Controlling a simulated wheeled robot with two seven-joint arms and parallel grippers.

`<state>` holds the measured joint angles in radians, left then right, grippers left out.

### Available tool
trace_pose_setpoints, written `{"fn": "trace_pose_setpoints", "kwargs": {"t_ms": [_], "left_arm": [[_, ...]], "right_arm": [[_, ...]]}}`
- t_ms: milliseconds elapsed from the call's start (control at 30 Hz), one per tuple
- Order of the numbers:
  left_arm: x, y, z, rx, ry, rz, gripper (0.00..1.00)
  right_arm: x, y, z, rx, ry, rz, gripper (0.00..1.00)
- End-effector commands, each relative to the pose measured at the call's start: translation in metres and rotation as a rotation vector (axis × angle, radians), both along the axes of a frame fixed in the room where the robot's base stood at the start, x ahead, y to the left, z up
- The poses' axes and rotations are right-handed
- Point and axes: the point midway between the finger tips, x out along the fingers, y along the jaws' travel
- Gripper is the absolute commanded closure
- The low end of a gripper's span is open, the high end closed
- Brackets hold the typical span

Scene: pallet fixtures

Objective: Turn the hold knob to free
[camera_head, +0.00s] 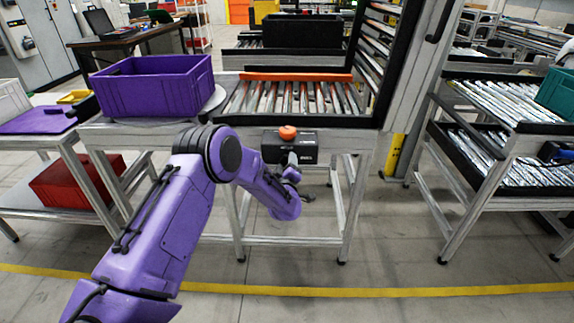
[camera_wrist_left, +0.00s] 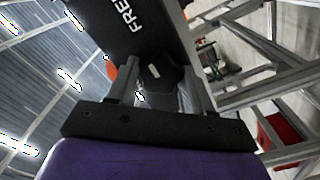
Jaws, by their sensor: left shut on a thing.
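The hold knob (camera_wrist_left: 160,76) is dark with a short white mark and sits on the face of a black control box (camera_head: 304,146). In the left wrist view the box (camera_wrist_left: 128,27) shows white lettering reading "FREE", partly cut off. My left gripper (camera_head: 292,160) reaches the front of the box. In the left wrist view its two fingers (camera_wrist_left: 160,84) stand on either side of the knob, shut on it. In the head view the gripper hides the knob. My right gripper is in neither view.
An orange button (camera_head: 288,132) tops the box. The box hangs at the front of a roller conveyor (camera_head: 300,97). A purple crate (camera_head: 155,87) stands on the left, and a red bin (camera_head: 78,183) sits below. A roller rack (camera_head: 500,150) stands right. The floor in front is clear.

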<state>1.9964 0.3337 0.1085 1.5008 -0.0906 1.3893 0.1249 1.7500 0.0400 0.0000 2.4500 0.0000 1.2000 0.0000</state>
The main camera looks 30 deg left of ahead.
Motion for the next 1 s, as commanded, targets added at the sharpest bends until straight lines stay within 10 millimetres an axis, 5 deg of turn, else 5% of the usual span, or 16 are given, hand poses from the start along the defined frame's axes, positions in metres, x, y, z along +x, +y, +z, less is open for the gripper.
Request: {"fn": "trace_pose_setpoints", "kwargs": {"t_ms": [367,400,467,767,1000], "left_arm": [[-0.001,0.000,-0.002,0.005,0.008,0.000,0.80],[-0.001,0.000,-0.002,0.005,0.008,0.000,0.40],[-0.001,0.000,-0.002,0.004,0.007,-0.001,0.24],[-0.002,-0.001,-0.001,0.002,0.004,-0.001,0.24],[-0.040,-0.026,-0.002,0.003,0.006,-0.003,0.24]], "right_arm": [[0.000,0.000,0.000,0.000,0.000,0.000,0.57],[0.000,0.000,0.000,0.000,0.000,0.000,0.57],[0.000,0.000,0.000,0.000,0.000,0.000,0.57],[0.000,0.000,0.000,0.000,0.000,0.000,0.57],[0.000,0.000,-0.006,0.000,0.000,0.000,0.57]]}}
